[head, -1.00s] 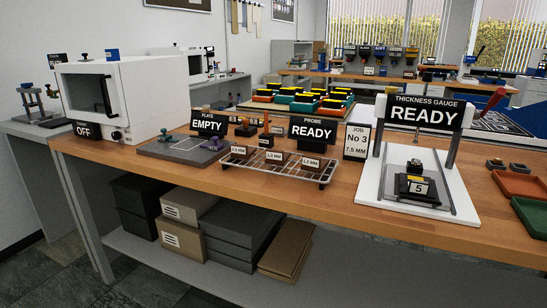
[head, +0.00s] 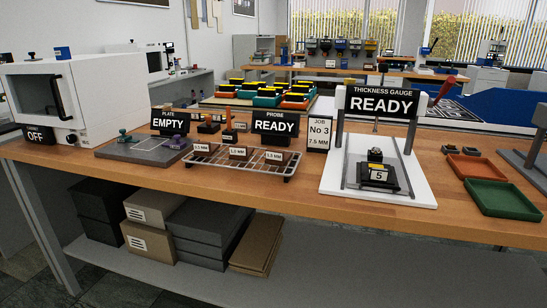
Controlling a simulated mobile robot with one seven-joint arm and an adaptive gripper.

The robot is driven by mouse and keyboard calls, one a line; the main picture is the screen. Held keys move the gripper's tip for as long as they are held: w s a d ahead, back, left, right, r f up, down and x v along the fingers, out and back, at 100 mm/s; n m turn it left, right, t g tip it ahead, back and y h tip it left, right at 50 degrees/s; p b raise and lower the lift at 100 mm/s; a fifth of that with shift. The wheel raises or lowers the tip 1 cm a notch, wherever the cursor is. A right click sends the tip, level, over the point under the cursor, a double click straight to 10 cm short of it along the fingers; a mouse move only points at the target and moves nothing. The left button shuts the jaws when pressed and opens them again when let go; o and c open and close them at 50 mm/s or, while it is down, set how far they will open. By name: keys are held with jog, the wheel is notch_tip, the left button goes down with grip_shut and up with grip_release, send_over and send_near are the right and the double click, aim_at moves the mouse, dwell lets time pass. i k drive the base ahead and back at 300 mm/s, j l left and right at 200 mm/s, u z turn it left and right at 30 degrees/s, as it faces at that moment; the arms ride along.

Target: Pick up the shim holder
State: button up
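No part of my gripper shows in the head view. I cannot tell for certain which thing is the shim holder.
A grey plate (head: 125,152) with an EMPTY sign lies left of the rack. A white oven (head: 90,92) marked OFF stands at far left. A job card (head: 319,134) reads No 3, 7.5 MM. Green (head: 505,198) and red-brown (head: 477,167) trays lie at right.

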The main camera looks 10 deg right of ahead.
aim_at(272, 156)
jog(key=l+u, duration=0.15)
jog(key=l, duration=0.35)
jog(key=l+u, duration=0.2)
jog(key=l, duration=0.3)
jog(key=l+u, duration=0.15)
jog(key=l, duration=0.4)
jog(key=l+u, duration=0.15)
jog(key=l, duration=0.35)
jog(key=k+l+u, duration=0.2)
jog(key=l, duration=0.25)
jog(key=l+u, duration=0.15)
jog(key=l, duration=0.35)
jog(key=i, duration=0.4)
